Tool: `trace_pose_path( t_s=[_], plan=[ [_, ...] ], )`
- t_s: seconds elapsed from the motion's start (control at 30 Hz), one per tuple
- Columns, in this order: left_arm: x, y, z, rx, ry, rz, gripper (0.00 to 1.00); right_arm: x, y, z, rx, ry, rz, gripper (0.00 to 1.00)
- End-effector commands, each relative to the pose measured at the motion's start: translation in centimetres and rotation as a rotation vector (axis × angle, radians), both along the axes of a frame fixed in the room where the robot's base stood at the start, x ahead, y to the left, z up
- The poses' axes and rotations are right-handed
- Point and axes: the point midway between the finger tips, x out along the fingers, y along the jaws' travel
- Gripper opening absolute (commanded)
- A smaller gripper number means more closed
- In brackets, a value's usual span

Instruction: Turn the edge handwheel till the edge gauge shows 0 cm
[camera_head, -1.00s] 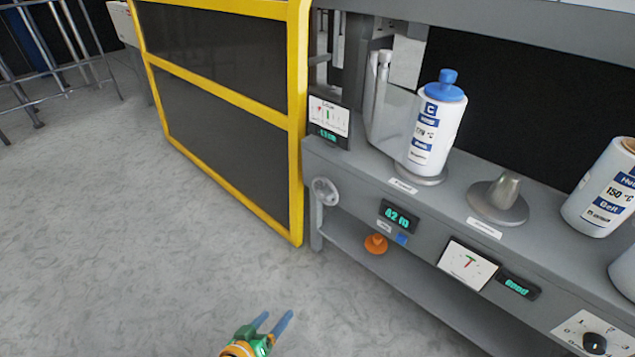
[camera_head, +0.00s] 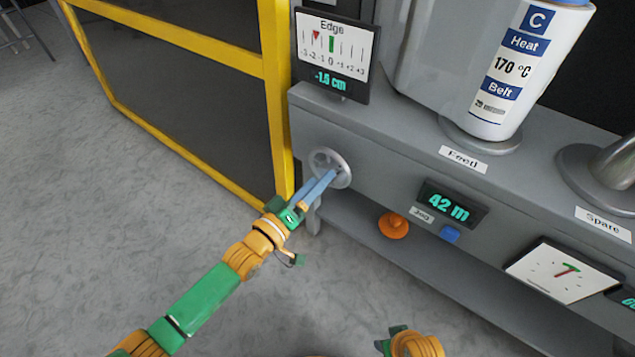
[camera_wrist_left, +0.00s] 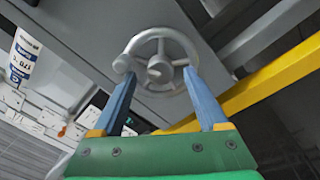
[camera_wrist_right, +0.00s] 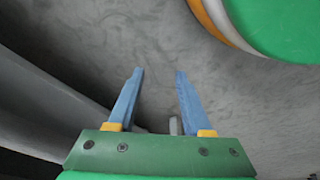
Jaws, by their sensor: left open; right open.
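The edge handwheel (camera_head: 329,168) is a small grey spoked wheel on the front of the grey machine. It also shows in the left wrist view (camera_wrist_left: 160,62), with a round knob at its left rim. The edge gauge (camera_head: 334,45) above it reads -1.5 cm. Its red pointer stands left of the green zero mark. My left gripper (camera_head: 323,182) is at the handwheel, open, its fingertips reaching either side of the wheel's rim in the left wrist view. Whether they touch it I cannot tell. My right gripper (camera_wrist_right: 157,75) is open and empty over the floor.
A yellow-framed dark guard panel (camera_head: 277,100) stands close left of the handwheel. An orange knob (camera_head: 393,225), a blue button (camera_head: 450,234) and a 42 m display (camera_head: 453,205) sit to the right. A film roll (camera_head: 515,70) stands on the machine's top. The floor (camera_head: 60,240) is clear.

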Motion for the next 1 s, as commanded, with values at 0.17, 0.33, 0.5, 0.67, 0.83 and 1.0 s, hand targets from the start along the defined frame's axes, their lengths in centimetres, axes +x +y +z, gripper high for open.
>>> trace_pose_path(
  t_s=[0.17,0.33,0.5,0.67,0.83,1.0],
  plan=[
    [0.84,-0.61,-0.08,0.0,0.001,0.001,0.76,0.43,0.08,0.79,0.001,-0.007,-0.001,0.5],
    [0.95,-0.67,0.0,0.002,0.001,0.0,0.76,0.45,0.08,1.0,0.001,-0.007,-0.001,0.5],
    [0.93,-0.66,0.0,0.002,0.001,0.0,0.55,0.46,0.08,0.98,0.001,-0.007,-0.001,0.5],
    [0.92,-0.65,-0.01,0.002,0.001,0.0,0.11,0.47,0.1,0.98,0.001,-0.007,-0.001,0.5],
    [0.91,-0.65,-0.01,0.003,0.001,0.0,0.0,0.49,0.11,0.99,0.003,-0.008,-0.001,0.5],
    [0.92,-0.64,0.01,0.026,-0.016,0.001,0.0,0.56,0.12,1.03,0.003,-0.013,-0.001,0.5]
  ],
)
